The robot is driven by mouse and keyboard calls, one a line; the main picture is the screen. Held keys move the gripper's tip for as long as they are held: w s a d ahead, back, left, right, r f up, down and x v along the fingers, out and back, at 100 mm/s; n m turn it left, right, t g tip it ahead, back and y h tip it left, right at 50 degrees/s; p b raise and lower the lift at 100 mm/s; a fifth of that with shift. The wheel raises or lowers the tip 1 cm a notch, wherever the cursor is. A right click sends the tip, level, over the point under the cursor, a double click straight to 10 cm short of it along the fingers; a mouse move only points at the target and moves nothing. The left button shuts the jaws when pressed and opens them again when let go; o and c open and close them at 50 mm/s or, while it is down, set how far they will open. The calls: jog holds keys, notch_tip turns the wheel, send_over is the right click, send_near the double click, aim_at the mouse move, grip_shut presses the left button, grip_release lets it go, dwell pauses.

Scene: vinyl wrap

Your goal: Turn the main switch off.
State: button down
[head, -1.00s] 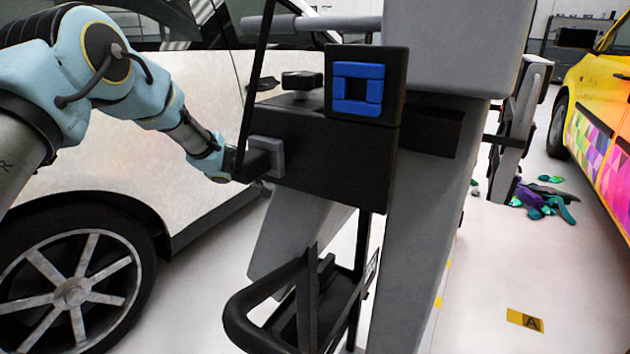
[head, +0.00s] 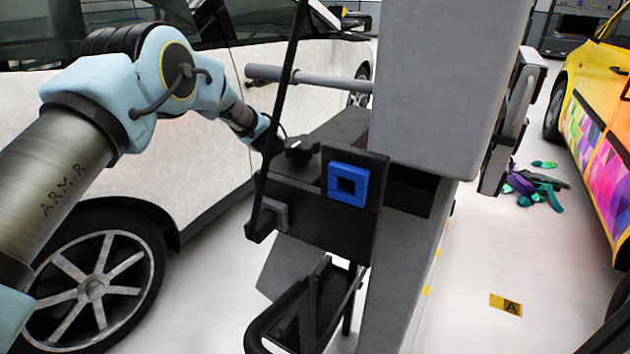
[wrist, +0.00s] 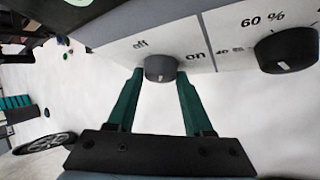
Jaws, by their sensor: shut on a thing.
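The main switch is a dark round knob (wrist: 160,68) on a pale panel, between the printed words "off" and "on" in the wrist view. A small white mark shows on the lower part of its face; I cannot tell which word it points to. My gripper (wrist: 159,76) has its two green fingers on either side of the knob and is shut on it. In the head view, my gripper (head: 272,143) is at the left side of the black box of the machine (head: 315,215), and its fingers and the knob are hidden or too small to make out.
A second dark dial (wrist: 286,50) marked "60 %" sits right of the switch. A blue square frame (head: 348,184) is on the machine's front. A grey bar (head: 310,79) juts left above my gripper. A white car (head: 120,135) stands close at left; a yellow car (head: 600,120) stands right.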

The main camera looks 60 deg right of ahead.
jog(key=shift+d+n+y+p, duration=0.1)
jog(key=shift+n+y+p, duration=0.45)
jog(key=shift+n+y, duration=0.05)
dwell(0.3)
jog(key=shift+c, duration=1.5)
grip_release()
jog(key=shift+r, duration=0.1)
jog(key=w+a+b, duration=0.4)
jog(key=w+a, duration=0.3)
jog(key=w, duration=0.3)
jog(key=shift+w+r, duration=0.2)
jog(key=shift+r, duration=0.25)
